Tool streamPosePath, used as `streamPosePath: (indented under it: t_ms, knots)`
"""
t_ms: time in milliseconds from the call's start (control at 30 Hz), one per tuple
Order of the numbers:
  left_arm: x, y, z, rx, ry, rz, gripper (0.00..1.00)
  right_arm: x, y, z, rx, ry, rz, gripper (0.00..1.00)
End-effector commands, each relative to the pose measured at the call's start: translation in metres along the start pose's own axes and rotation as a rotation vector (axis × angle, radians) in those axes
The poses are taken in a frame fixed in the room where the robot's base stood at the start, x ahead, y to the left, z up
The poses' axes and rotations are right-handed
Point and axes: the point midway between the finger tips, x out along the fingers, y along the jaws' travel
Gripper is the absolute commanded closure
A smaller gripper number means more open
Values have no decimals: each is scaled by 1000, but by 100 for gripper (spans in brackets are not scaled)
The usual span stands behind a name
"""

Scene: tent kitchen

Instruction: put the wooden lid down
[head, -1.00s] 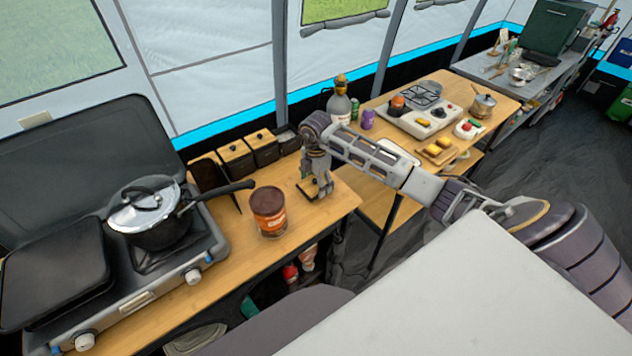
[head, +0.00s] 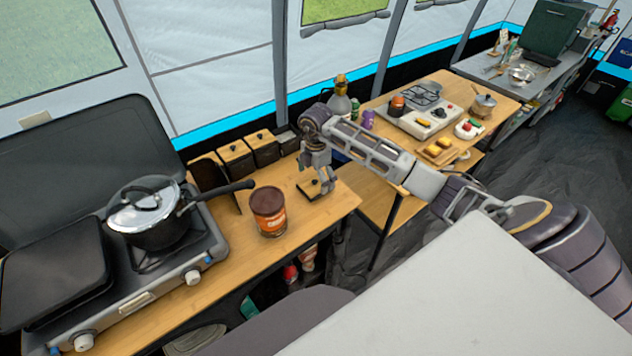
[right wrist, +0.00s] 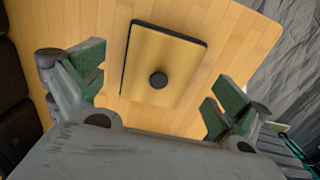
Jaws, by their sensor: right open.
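The wooden lid (head: 310,190) is a small flat rectangle with a dark edge, lying on the right part of the wooden counter top. In the right wrist view the lid (right wrist: 172,52) shows its round dark knob, and it lies flat on the wood. My right gripper (head: 319,184) is just above the lid. Its green-padded fingers are spread wide on either side of the knob in the right wrist view (right wrist: 154,86) and do not touch it. My left gripper is not in view.
A brown-lidded tub (head: 269,211) stands left of the lid. Wooden-lidded canisters (head: 236,158) line the back. A stove (head: 150,290) with a pot (head: 160,225) is at left. The counter's right edge is close to the lid, with a gap before another table (head: 365,197).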

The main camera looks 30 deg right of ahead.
Motion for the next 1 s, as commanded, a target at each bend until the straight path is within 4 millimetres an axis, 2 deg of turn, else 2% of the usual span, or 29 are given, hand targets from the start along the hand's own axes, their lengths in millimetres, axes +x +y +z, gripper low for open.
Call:
streamPosePath:
  t_ms: [500, 700, 1000]
  knots:
    - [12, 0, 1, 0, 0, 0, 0, -75, 1, 0, -1, -1, 4, 0]
    - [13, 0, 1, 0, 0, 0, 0, -92, 1, 0, 1, 0, 2, 0]
    - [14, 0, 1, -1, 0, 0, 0, -98, 0, 0, 1, 0, 0, 0]
